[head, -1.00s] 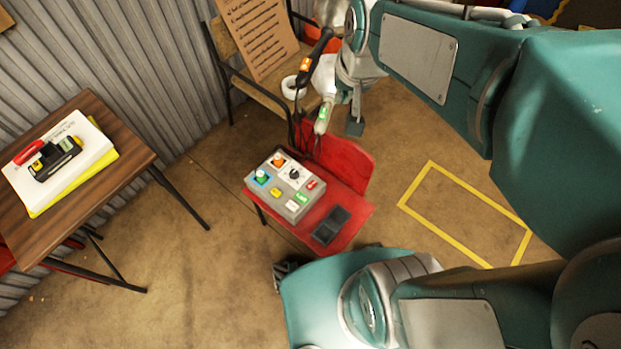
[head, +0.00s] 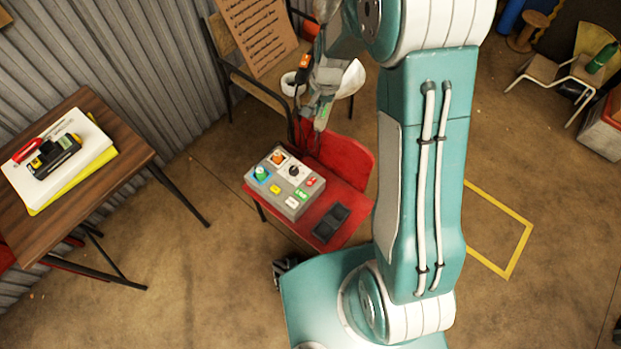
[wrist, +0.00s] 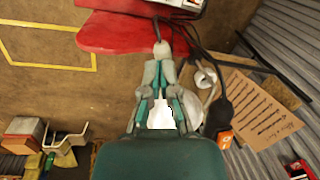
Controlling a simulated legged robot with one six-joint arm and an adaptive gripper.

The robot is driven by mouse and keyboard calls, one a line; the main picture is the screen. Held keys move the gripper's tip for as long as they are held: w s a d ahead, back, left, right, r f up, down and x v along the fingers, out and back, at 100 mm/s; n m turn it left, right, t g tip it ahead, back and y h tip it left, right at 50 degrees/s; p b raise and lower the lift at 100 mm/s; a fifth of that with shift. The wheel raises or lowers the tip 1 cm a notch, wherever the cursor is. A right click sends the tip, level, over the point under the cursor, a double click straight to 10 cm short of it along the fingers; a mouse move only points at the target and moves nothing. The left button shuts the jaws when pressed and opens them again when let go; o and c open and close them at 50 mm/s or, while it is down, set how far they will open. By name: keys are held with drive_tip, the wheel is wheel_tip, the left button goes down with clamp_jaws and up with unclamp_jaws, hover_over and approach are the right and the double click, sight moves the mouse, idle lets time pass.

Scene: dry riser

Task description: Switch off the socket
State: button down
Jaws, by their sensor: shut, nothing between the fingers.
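A black bar-shaped unit with an orange switch part, which looks like the socket (head: 304,62), is at the wooden chair, partly hidden by my arm. It also shows in the wrist view (wrist: 217,117), to the right of my gripper, with a dark cable running from it. Whether its switch is on or off cannot be told. My gripper (head: 319,122) is above the back of the red chair, below the socket in the head view. In the wrist view my gripper (wrist: 159,52) is shut and empty, with its fingertips apart from the socket.
A grey control box (head: 293,203) with coloured buttons sits on the red chair (head: 345,158). A wooden table (head: 125,150) stands left. Open floor lies between.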

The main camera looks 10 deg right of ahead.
wheel_tip(320, 180, down, 10)
drive_tip(key=w+m+g, duration=0.1)
drive_tip(key=m, duration=0.1)
drive_tip(key=m+g, duration=0.1)
hover_over(310, 183)
drive_tip(key=w+d, duration=0.2)
wheel_tip(310, 183, down, 11)
drive_tip(key=shift+d+f, duration=0.1)
drive_tip(key=shift+d, duration=0.05)
drive_tip(key=f, duration=0.4)
drive_tip(key=s+a+f, duration=0.1)
drive_tip(key=f, duration=0.4)
drive_tip(key=a+f, duration=0.1)
drive_tip(key=f, duration=0.3)
drive_tip(key=shift+s+f, duration=0.35)
drive_tip(key=shift+s, duration=0.05)
drive_tip(key=shift+s+a+f, duration=0.1)
drive_tip(key=shift+s+f, duration=0.15)
drive_tip(key=shift+f, duration=0.1)
drive_tip(key=shift+w, duration=0.1)
